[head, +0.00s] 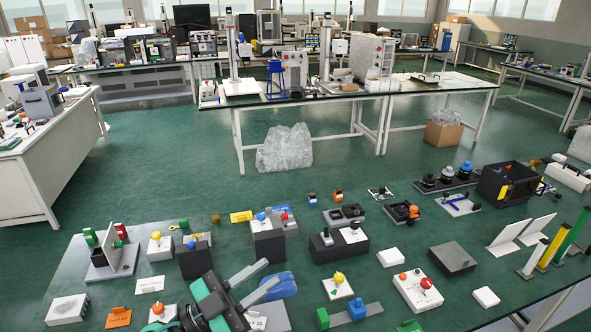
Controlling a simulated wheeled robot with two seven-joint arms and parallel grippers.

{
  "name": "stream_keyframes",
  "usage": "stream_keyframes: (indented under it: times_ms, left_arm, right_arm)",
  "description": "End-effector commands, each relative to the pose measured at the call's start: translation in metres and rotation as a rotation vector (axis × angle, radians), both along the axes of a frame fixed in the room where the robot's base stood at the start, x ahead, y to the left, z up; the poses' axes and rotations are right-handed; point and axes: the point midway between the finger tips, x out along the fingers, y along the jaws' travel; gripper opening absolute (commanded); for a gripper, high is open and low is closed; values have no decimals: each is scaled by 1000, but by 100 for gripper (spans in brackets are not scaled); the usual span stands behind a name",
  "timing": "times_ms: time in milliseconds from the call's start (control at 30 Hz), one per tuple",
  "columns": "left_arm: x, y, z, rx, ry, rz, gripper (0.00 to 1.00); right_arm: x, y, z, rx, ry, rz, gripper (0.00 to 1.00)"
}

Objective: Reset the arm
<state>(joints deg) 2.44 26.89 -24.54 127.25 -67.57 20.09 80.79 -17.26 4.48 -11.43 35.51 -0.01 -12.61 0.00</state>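My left gripper (271,272) comes in from the bottom left with a dark and green body and two grey fingers. The fingers are parallel with a gap between them, and nothing shows held in the gap. It is over the front left part of the green-topped table (400,290). A rounded blue object (282,287) lies just right of the fingers; its contact with them cannot be told. My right gripper is not in view.
Several small devices cover the table, including a white box with a red button (418,290), a dark block with white tops (339,245) and a black open box (505,183). Upright coloured posts (553,246) stand at the right. Workbenches (345,96) stand behind.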

Motion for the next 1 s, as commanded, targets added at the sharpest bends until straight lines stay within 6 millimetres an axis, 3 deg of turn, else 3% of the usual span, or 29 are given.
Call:
stream_keyframes:
  times_ms: [133, 233, 367, 467, 600, 800, 1000]
  left_arm:
    - [20, 42, 5, -163, 72, 287, 23]
    - [32, 75, -7, -218, 162, 487, 23]
    - [36, 117, -42, -225, 330, 730, 23]
    - [30, 145, -80, -180, 492, 891, 23]
    - [3, 172, -140, -53, 759, 1054, 23]
    - [-63, 184, -216, 207, 1144, 1116, 23]
    - [-125, 179, -256, 426, 1403, 1041, 23]
  right_arm:
    - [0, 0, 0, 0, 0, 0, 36]
    - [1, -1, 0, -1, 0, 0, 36]
    - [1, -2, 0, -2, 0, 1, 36]
    - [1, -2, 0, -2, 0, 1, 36]
    - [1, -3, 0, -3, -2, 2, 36]
    - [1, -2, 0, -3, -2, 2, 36]
    - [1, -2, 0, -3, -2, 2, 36]
